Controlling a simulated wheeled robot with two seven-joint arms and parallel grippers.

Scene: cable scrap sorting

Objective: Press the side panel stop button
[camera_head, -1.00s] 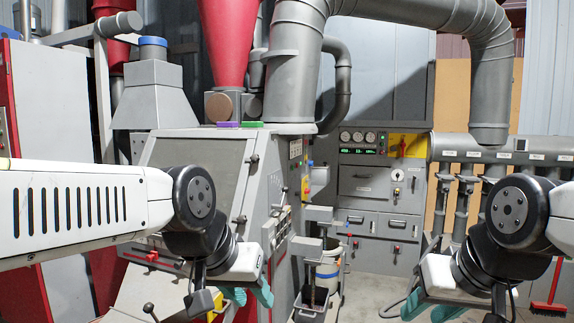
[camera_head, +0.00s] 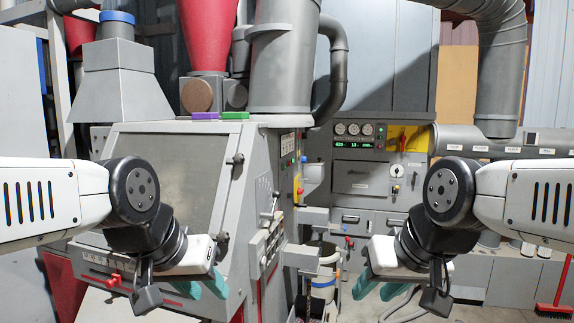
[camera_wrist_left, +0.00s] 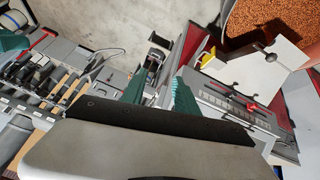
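The grey machine (camera_head: 180,170) stands ahead with a sloped front cover. On its right side is a narrow side panel (camera_head: 291,146) with small coloured buttons or lamps. They are too small to tell which is the stop button. My left gripper (camera_head: 202,286) is below and left of that panel, in front of the machine and apart from the panel. Its teal fingers are spread and empty; they also show in the left wrist view (camera_wrist_left: 158,92). My right gripper (camera_head: 379,287) is right of the machine, with its teal fingers apart and nothing between them.
Levers (camera_head: 268,235) and small trays (camera_head: 302,255) stick out from the machine's right side. A bucket (camera_head: 323,286) stands on the floor beside it. A control cabinet (camera_head: 362,175) stands behind. A red broom (camera_head: 554,305) is at the far right.

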